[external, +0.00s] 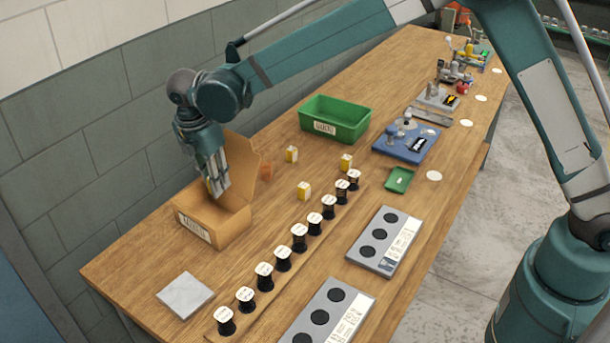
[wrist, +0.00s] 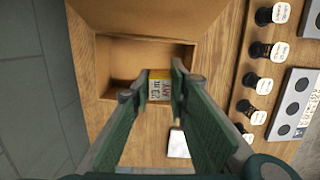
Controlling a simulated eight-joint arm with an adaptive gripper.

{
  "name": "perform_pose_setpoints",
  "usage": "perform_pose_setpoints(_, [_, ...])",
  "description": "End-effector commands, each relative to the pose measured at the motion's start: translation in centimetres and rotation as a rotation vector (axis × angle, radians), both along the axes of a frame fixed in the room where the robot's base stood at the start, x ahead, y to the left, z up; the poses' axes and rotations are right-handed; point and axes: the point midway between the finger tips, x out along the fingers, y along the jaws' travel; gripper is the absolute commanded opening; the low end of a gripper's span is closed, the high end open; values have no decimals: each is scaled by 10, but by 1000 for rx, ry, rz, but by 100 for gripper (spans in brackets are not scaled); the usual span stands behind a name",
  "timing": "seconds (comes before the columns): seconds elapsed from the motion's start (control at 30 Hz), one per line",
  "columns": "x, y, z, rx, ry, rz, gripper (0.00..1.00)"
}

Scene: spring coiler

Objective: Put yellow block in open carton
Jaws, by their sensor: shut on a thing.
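My gripper (external: 217,186) is over the open cardboard carton (external: 192,229) at the left of the bench. In the wrist view, the gripper (wrist: 161,88) is shut on a yellow block (wrist: 159,90) with a white, printed face. The block appears above or within the carton's opening; its exact height is unclear. The carton (wrist: 104,65) shows its inside around the block, with its flap raised on the far side. More yellow-and-white blocks stand on the bench: one at the back (external: 291,154), one at right (external: 346,162) and one nearer (external: 304,190).
A green bin (external: 335,119) stands behind the loose blocks. A row of black spools with white tops (external: 283,259) runs along the bench right of the carton. A pale square plate (external: 185,296) lies in front. Grey trays with round holes (external: 385,241) are at right.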

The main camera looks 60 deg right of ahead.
Motion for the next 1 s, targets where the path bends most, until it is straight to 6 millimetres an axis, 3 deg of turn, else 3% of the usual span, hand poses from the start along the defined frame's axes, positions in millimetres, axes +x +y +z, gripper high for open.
perform_pose_setpoints(0.23, [0, 0, -26, 0, 0, 0, 6])
perform_pose_setpoints(0.77, [0, 0, -34, 0, 0, 0, 6])
perform_pose_setpoints(1.0, [0, 0, -62, 0, 0, 0, 6])
